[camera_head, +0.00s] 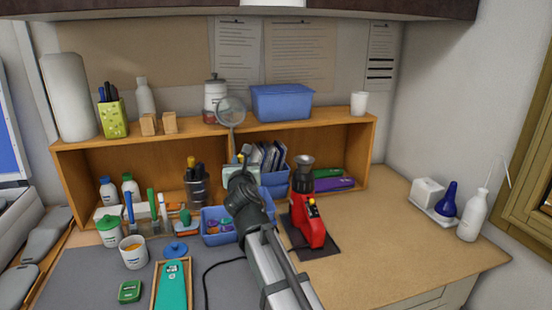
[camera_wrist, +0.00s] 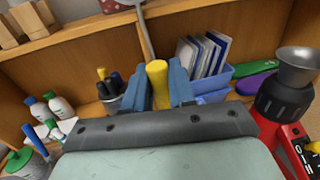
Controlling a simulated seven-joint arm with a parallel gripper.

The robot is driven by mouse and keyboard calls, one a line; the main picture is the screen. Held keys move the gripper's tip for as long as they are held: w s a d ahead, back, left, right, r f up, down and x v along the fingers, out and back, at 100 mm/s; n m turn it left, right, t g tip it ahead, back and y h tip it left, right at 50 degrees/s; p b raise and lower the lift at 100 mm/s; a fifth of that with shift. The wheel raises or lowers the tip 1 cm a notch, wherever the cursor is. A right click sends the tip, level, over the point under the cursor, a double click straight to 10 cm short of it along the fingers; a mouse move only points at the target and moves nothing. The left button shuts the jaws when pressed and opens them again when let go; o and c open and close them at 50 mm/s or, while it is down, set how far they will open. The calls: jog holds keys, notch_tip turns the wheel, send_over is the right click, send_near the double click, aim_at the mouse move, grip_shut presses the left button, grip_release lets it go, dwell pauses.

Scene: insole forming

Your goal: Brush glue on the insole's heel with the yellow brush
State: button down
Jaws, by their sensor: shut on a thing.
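My gripper (camera_head: 241,163) is raised in front of the shelf, well away from the mat. In the wrist view its two blue-grey fingers (camera_wrist: 159,78) are shut on the yellow brush (camera_wrist: 157,70). Only the brush's yellow end shows; its bristles are hidden. A teal insole-like piece (camera_head: 172,290) with a pale label lies in a wooden frame at the bottom of the head view, cut off by the edge. An open white pot (camera_head: 132,258) with yellow-orange contents stands up and left of it. A blue lid (camera_head: 175,250) lies nearby.
A red machine (camera_head: 309,222) with a dark funnel stands right of my arm. The wooden shelf (camera_head: 70,170) stands close behind my gripper. A blue bin (camera_head: 213,238), a green-lidded jar (camera_head: 108,236) and a small green box (camera_head: 129,291) stand left.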

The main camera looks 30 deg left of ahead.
jog(key=s+a+f+n+g+y, duration=0.1)
jog(key=s+a, duration=1)
jog(key=s, duration=0.2)
jog(key=s+a+f+y, duration=0.1)
jog(key=s+a+f, duration=0.1)
jog(key=s+a, duration=1)
jog(key=shift+s+d+f, duration=0.25)
jog(key=shift+d+f, duration=0.05)
jog(key=shift+f, duration=0.6)
jog(key=shift+s+d+f, duration=0.25)
jog(key=shift+f, duration=0.65)
jog(key=shift+s+d+f, duration=0.25)
jog(key=shift+d+f, duration=0.05)
jog(key=shift+f, duration=1.15)
notch_tip(320, 180, up, 7)
dwell(0.3)
